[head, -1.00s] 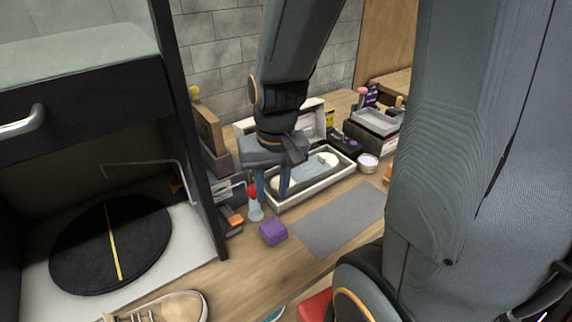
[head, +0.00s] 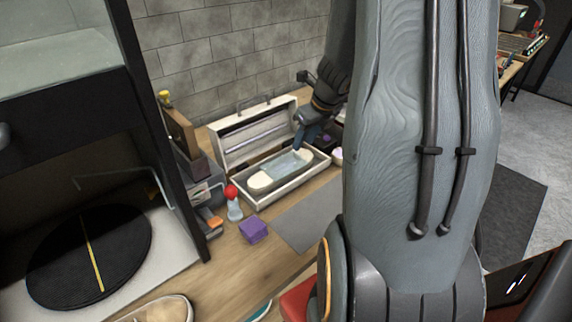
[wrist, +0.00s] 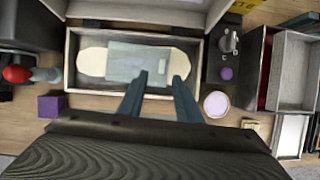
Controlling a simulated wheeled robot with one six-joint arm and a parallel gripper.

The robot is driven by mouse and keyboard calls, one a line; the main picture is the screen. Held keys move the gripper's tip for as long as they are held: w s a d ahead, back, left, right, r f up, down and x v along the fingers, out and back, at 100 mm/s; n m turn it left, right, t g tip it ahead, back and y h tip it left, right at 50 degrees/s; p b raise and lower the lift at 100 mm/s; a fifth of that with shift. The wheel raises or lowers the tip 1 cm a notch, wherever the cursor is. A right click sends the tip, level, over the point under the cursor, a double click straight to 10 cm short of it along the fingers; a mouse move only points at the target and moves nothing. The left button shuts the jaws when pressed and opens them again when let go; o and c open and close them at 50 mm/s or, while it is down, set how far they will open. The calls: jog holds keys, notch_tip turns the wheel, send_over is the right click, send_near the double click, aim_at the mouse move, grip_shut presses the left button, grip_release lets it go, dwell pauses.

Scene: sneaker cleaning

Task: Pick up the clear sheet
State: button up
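The clear sheet (head: 288,162) is a pale, see-through rectangle lying over a cream, sole-shaped piece (head: 260,181) inside an open white box (head: 262,200). In the wrist view the sheet (wrist: 127,62) covers the middle of that piece, whose rounded ends show on both sides. In the head view my gripper (head: 303,138) is at the box's far right side, partly hidden by my arm.
The box's raised lid (head: 250,130) stands behind. A purple block (head: 254,230) and a red-topped bottle (head: 234,203) stand in front left. A grey mat (head: 305,222) lies in front. Right of the box are a dark case (wrist: 222,55), a round tub (wrist: 216,104) and a tray (wrist: 292,70).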

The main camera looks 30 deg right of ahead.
aim_at(299, 153)
jog(key=x, duration=0.6)
jog(key=shift+w+d+f, duration=0.1)
jog(key=shift+w+d, duration=0.05)
jog(key=shift+w, duration=0.2)
jog(key=shift+c, duration=0.2)
grip_shut()
